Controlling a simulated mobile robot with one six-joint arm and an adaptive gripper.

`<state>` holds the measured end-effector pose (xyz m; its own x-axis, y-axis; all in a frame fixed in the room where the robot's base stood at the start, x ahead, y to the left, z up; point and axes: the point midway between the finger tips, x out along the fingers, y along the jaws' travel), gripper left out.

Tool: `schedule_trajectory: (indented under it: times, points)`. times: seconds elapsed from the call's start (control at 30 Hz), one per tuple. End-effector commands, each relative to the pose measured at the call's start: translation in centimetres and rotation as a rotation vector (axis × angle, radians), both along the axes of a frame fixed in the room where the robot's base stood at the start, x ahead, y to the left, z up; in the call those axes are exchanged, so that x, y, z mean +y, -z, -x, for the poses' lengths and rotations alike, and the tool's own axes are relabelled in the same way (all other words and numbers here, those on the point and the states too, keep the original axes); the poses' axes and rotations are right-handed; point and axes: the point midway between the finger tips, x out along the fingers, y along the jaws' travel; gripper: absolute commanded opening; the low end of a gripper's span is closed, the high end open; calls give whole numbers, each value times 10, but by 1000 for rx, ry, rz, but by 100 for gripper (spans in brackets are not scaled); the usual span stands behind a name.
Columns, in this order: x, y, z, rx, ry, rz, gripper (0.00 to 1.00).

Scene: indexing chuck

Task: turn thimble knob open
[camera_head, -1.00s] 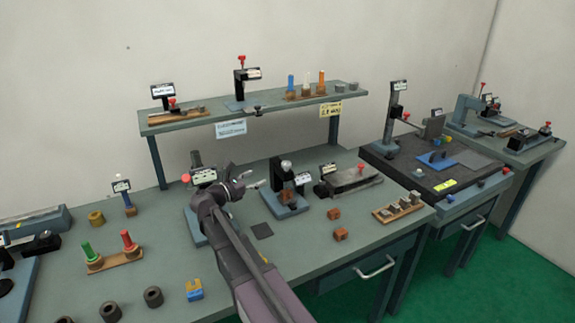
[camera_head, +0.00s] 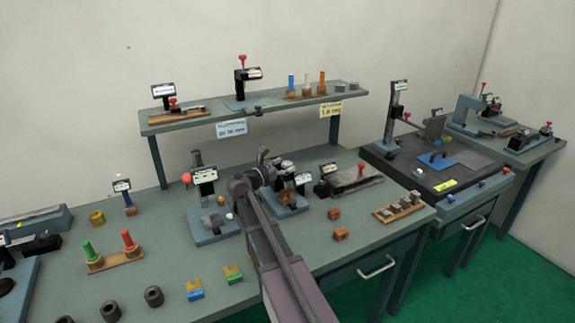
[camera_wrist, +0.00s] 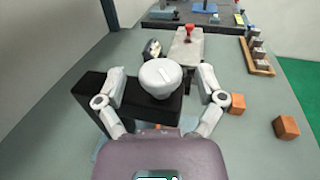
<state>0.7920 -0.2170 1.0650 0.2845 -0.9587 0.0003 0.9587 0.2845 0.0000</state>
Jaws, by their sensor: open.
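The thimble knob (camera_wrist: 160,77) is a pale grey round knob with a white line on its top. It stands on a black arm-like block (camera_wrist: 130,103) in the wrist view. It also shows in the head view (camera_head: 288,166), partly beside my gripper (camera_head: 274,169). My gripper (camera_wrist: 161,80) is open, with one finger left and one finger right of the knob. I cannot tell whether either finger touches it. The fixture's base (camera_head: 288,208) is partly hidden by my gripper and arm.
A fixture with a red ball (camera_head: 187,178) stands left of my gripper. A grey slab fixture (camera_head: 352,178) is just to the right. Two brown cubes (camera_head: 340,234) lie in front, near a wooden tray (camera_head: 385,217) of blocks. The shelf (camera_head: 255,108) is behind.

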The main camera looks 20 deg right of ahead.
Motion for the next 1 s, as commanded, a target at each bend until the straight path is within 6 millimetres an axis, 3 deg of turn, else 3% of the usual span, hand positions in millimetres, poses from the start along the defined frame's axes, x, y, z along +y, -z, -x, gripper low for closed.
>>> schedule_trajectory:
  times: [0.47, 0.57, 0.77, 1.0]
  points:
    - [-10, 0, -2, 0, 1, 0, 88]
    - [-10, 0, -2, 0, 1, 0, 64]
    - [-11, 0, -2, 0, 1, 0, 5]
    - [-11, 0, -2, 0, -2, 1, 5]
